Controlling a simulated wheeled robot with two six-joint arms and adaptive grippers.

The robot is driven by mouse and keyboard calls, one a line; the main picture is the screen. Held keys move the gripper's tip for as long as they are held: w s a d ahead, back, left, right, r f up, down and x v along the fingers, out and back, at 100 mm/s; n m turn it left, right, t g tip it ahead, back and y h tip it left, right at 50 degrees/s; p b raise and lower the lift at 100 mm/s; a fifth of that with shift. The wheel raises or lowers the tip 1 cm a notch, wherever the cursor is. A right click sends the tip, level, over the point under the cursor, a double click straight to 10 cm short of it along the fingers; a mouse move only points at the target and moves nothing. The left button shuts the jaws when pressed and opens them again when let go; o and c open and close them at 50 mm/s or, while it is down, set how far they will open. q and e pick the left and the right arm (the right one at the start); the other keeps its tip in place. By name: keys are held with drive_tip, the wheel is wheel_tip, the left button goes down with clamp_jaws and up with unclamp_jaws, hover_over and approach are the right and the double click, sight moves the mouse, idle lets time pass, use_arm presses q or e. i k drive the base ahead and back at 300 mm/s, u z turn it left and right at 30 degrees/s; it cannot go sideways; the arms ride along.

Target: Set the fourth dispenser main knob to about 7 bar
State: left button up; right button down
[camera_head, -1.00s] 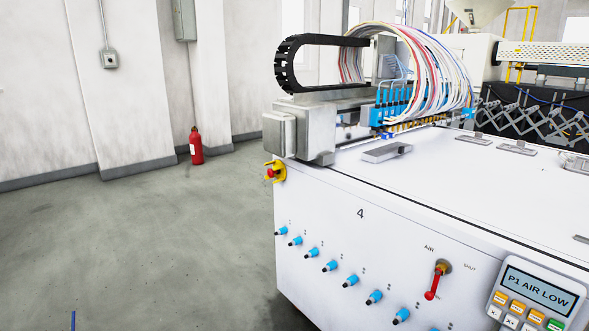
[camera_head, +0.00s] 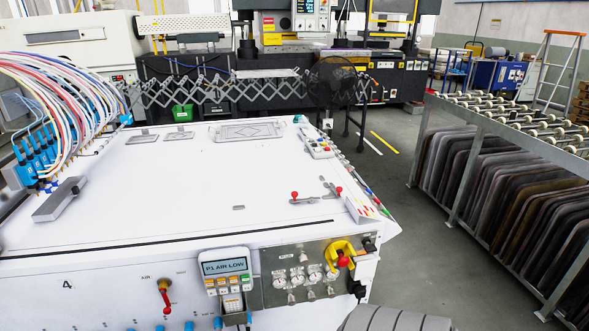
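A large white machine (camera_head: 180,205) fills the left and middle of the head view, with a black "4" on its front face. A red-handled air lever (camera_head: 163,296) hangs down beside a keypad display (camera_head: 223,267) reading "P1 AIR LOW". To its right is a grey panel (camera_head: 270,297) with several small round gauges (camera_head: 298,275) and knobs below them. Their readings are too small to tell. Tops of several blue knobs (camera_head: 189,326) show at the bottom edge. I cannot tell which is the fourth dispenser main knob. Neither gripper is in view.
A yellow-and-red switch (camera_head: 343,262) sits at the front right corner. Blue valves (camera_head: 32,150) with bundled hoses stand at the left. A grey ribbed object (camera_head: 395,319) is cut off at the bottom. A rack of dark sheets (camera_head: 500,190) stands right, past clear floor (camera_head: 400,160).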

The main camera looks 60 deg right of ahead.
sight(304, 260)
drive_tip(key=z, duration=1.1)
drive_tip(key=k, duration=0.2)
drive_tip(key=z, duration=1.05)
